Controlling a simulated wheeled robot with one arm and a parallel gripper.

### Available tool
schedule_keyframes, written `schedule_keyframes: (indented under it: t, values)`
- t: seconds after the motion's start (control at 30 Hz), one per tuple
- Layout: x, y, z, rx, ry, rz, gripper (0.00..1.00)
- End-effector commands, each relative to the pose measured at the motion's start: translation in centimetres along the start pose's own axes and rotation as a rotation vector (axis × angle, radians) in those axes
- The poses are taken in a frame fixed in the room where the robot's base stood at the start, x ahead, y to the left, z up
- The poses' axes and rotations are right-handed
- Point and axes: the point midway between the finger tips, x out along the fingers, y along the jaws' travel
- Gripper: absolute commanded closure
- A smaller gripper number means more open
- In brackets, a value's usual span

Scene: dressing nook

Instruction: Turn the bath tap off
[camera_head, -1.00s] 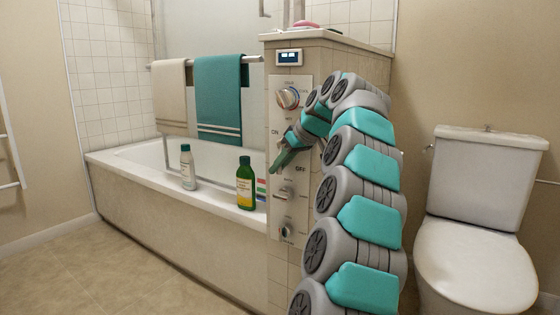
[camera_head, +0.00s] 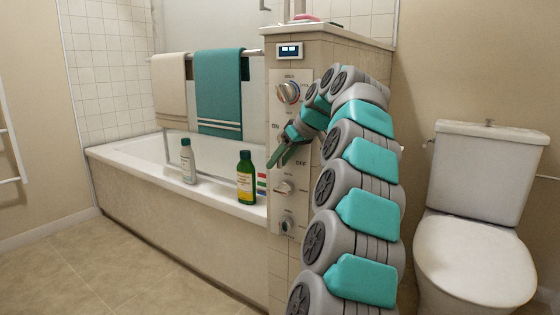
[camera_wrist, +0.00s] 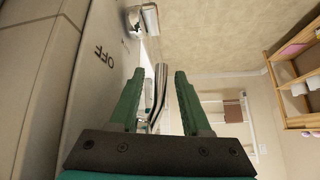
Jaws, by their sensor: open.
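The tap panel (camera_head: 277,222) is on the tiled end wall of the bath, with ON and OFF marks around its middle. My gripper (camera_head: 278,162) is in front of this middle part and hides the control there. In the wrist view my gripper (camera_wrist: 160,76) is open, with its two green fingers apart. A curved chrome bar (camera_wrist: 158,92), which looks like the tap lever, shows between the fingers. I cannot tell whether either finger touches it. The OFF mark (camera_wrist: 104,56) is on the panel face to the left of the fingers.
A round dial (camera_head: 288,93) is above my gripper, and two smaller knobs (camera_head: 284,188) (camera_head: 287,224) are below it. A white bottle (camera_head: 187,161) and a green bottle (camera_head: 245,177) stand on the bath rim (camera_head: 215,193). The toilet (camera_head: 478,240) is at the right.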

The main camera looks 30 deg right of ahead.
Motion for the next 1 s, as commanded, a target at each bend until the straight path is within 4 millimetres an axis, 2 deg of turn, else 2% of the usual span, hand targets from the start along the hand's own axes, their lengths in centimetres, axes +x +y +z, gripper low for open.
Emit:
schedule_keyframes:
  t: [0.17,0.5,0.7,1.0]
  values:
    - [-0.8,0.1,-0.1,0.0,0.003,0.002,0.53]
    - [-5.5,0.1,-0.1,0.001,0.002,0.004,0.53]
    - [-7.5,0.1,-0.1,0.001,0.001,0.002,0.53]
    - [-7.8,0.0,0.0,0.0,0.001,0.001,0.53]
